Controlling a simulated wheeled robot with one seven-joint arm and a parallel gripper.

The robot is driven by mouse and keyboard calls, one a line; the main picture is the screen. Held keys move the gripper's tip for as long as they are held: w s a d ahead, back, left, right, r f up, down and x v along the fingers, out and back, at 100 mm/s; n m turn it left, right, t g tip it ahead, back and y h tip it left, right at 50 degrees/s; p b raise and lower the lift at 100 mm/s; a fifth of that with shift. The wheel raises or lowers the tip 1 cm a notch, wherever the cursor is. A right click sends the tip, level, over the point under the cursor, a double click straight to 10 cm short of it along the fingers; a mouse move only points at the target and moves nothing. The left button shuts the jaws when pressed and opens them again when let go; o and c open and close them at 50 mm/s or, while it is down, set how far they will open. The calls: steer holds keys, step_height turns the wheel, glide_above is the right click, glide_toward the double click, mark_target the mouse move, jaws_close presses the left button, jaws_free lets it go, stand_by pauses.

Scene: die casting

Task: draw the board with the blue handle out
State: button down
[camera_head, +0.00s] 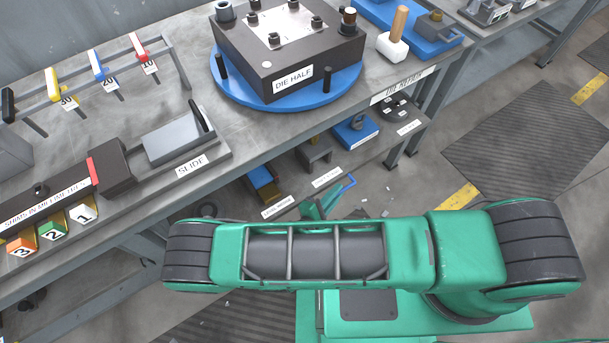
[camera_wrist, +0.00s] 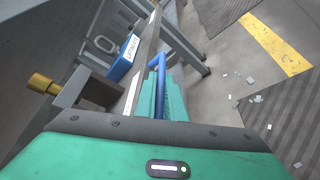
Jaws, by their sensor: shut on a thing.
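The blue handle (camera_head: 348,182) shows beside the front edge of the low shelf, just past my green arm. It also shows in the wrist view as a blue bar (camera_wrist: 161,76) running down between the green fingers. My gripper (camera_head: 322,204) is shut on the blue handle; its fingers also show in the wrist view (camera_wrist: 166,98). My fingers and arm hide part of the handle. I cannot make out clearly where the handle joins its board.
The low shelf (camera_head: 345,165) holds labelled parts, including a blue block (camera_head: 355,132) and a grey bracket (camera_head: 314,152). Above it, the workbench (camera_head: 235,125) carries a die half (camera_head: 290,55) on a blue disc. Scraps lie on the open floor at right.

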steer(key=shift+s+d+f, duration=0.1)
steer(key=shift+s+d, duration=0.05)
steer(key=shift+s, duration=0.05)
steer(key=shift+s+d, duration=0.45)
steer(key=shift+s, duration=0.2)
steer(key=shift+s+d, duration=0.15)
steer(key=shift+s+d, duration=0.45)
steer(key=shift+s, duration=0.25)
steer(key=c, duration=2.2)
jaws_free()
steer(key=shift+o, duration=0.4)
